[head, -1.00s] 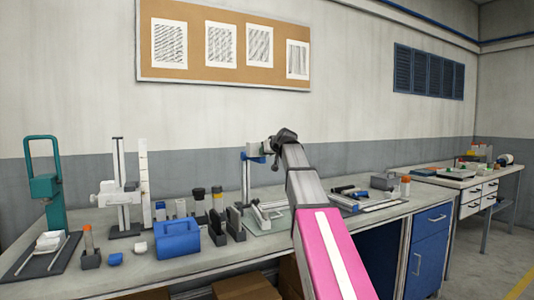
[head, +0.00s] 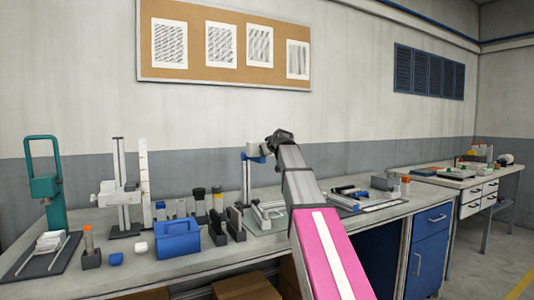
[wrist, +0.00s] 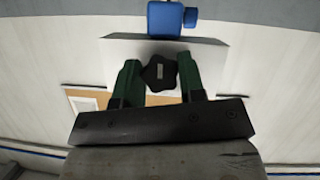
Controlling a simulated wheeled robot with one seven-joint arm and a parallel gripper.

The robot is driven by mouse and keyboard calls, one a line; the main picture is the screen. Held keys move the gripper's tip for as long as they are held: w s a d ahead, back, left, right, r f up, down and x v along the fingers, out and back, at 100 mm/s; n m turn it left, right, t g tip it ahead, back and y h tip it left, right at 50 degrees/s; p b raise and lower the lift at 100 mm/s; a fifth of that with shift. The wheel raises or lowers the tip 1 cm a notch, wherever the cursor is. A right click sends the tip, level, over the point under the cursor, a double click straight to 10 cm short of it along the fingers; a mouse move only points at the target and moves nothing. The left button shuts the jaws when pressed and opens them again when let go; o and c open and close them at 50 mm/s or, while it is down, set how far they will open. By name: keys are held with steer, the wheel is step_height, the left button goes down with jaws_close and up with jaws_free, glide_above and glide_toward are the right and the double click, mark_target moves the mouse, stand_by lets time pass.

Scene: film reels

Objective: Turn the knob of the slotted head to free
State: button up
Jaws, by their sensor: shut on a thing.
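In the wrist view a dark lobed knob (wrist: 159,74) with a small pale mark on its face sits on a light grey head (wrist: 130,50). A blue part (wrist: 166,18) lies beyond the head. My gripper (wrist: 158,75) has its two green fingers on either side of the knob and is shut on it. In the head view the blue-and-grey head (head: 253,152) shows on an upright post, partly hidden by my arm. My gripper is hidden there behind the arm. I cannot make out any word for the knob's position.
The bench (head: 215,262) holds a teal press (head: 46,185), a grey height stand (head: 122,190), a blue case (head: 178,239) and several small dark blocks left of my arm. A tray of tools (head: 352,198) lies to the right. The bench's front strip is mostly clear.

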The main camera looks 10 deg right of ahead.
steer(key=o, duration=0.9)
steer(key=v, duration=1)
steer(key=shift+s+d, duration=0.15)
steer(key=shift+s, duration=0.25)
